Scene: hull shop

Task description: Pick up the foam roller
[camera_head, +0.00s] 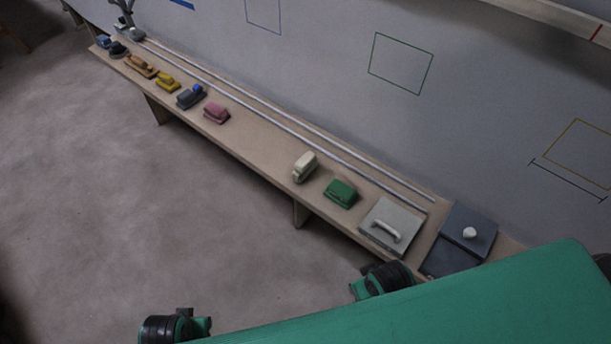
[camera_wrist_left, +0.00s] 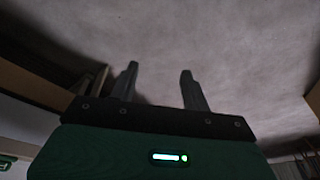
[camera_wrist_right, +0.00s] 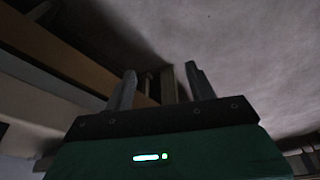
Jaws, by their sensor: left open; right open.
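A cream, rounded block-like piece (camera_head: 305,167) lies on the long narrow bench, right of the middle in the head view; it may be the foam roller, but its shape is too small to be sure. My left gripper (camera_wrist_left: 159,72) is open and empty in its wrist view, with bare floor beyond the fingers. My right gripper (camera_wrist_right: 161,71) is open and empty in its wrist view, with bench edge and floor beyond. Both are well away from the cream piece. In the head view only dark and green parts of my arms show at the bottom, and the fingers are not clear.
The bench (camera_head: 255,137) runs along a grey wall. It also bears a green block (camera_head: 341,192), a grey plate with a white handle (camera_head: 391,222), a dark panel with a white knob (camera_head: 467,230), a pink block (camera_head: 216,113) and two long rods. Floor in front is clear.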

